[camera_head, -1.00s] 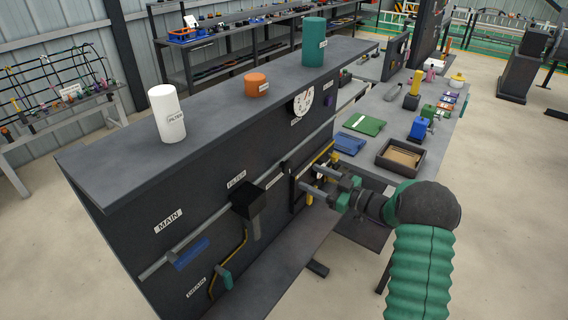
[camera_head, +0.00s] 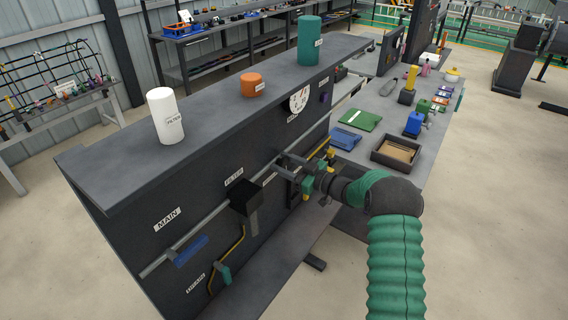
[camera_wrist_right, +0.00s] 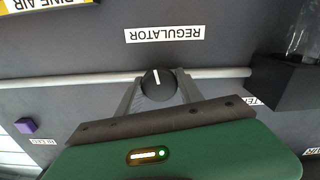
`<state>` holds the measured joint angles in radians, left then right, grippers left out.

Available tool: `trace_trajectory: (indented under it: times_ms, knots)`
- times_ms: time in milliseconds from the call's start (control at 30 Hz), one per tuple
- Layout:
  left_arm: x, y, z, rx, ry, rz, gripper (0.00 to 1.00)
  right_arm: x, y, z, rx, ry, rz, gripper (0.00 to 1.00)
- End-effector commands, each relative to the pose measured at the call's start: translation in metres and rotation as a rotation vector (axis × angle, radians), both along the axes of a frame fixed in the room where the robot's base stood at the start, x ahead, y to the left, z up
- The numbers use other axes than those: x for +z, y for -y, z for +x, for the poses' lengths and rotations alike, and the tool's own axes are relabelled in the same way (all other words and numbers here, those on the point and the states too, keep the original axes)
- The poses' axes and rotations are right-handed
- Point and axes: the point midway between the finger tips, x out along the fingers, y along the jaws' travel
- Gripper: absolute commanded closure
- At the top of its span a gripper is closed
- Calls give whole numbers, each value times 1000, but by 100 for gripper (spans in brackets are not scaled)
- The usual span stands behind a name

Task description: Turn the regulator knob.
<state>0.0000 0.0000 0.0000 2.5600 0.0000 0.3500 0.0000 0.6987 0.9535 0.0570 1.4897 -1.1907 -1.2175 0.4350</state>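The regulator knob (camera_wrist_right: 158,86) is a round black knob with a white pointer line, upright in the right wrist view. It sits on the grey pipe, by the upside-down REGULATOR label (camera_wrist_right: 164,34). My right gripper (camera_wrist_right: 158,84) has one finger on each side of the knob. The fingers are apart, and I cannot tell whether they touch it. In the head view, my right gripper (camera_head: 282,163) reaches the dark panel (camera_head: 130,235) at the pipe, with the knob hidden there. My left gripper is not in view.
A black filter block (camera_head: 245,196) sits left of my right gripper on the panel. Yellow pipework (camera_head: 327,157) is close on its right. A white dial gauge (camera_head: 299,100) is above. A bench with a brown tray (camera_head: 397,153) stands to the right.

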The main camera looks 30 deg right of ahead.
Motion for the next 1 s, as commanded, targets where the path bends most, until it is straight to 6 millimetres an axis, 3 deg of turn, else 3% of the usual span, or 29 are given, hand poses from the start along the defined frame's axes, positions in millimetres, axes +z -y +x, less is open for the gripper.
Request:
trace_trajectory:
  times_ms: [33,200,433,700,733,867,1000]
  knots:
    - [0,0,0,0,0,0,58,1,1,0,-2,2,0,74]
    - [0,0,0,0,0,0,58,1,1,0,-3,2,0,96]
    - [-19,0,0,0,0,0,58,-3,1,0,-2,42,-91,97]
    - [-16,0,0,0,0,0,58,2,1,0,-3,50,-114,97]
    - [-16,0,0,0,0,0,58,2,1,0,-3,50,-114,54]
    - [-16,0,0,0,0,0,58,1,1,0,-2,50,-114,37]
    - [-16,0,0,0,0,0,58,1,1,0,-3,49,-114,37]
